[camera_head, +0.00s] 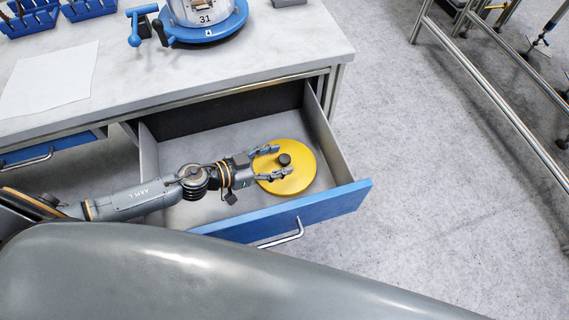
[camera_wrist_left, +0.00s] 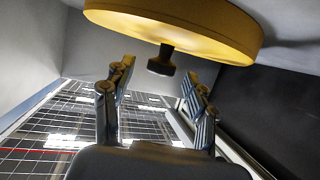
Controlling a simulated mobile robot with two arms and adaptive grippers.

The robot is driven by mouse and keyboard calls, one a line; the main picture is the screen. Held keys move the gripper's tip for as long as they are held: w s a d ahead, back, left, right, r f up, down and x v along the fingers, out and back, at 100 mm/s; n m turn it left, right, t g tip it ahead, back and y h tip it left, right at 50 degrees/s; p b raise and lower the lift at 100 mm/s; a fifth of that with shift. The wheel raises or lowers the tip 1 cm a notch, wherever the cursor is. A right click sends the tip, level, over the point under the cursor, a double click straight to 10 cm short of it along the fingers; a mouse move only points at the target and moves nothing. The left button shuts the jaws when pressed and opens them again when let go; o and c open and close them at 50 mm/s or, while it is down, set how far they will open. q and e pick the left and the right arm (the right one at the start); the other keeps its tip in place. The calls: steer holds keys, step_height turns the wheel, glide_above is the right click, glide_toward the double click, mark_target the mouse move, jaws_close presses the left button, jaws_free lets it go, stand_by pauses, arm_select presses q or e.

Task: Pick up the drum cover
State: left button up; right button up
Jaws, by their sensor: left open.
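The drum cover is a yellow disc (camera_head: 300,172) with a dark knob (camera_head: 284,160) in its middle. It lies in the open drawer (camera_head: 215,213), toward the drawer's right side. My left gripper (camera_head: 277,162) reaches over the cover from the left. Its fingers are open, one on each side of the knob, and the knob shows between or just ahead of the tips. In the left wrist view, the yellow cover (camera_wrist_left: 200,25) and its knob (camera_wrist_left: 161,62) are ahead of the open fingers (camera_wrist_left: 158,88), with a gap at the knob's sides. My right gripper is not seen.
The drawer's blue front (camera_head: 335,205) and side walls surround the cover. A workbench (camera_head: 150,70) stands above, with a blue-based device (camera_head: 210,30), a paper sheet (camera_head: 50,80) and blue bins (camera_head: 30,18). Metal frames (camera_head: 490,85) stand at the right. The floor between is clear.

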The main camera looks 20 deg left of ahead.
arm_select(q)
steer(key=shift+x, duration=1.3)
jaws_close()
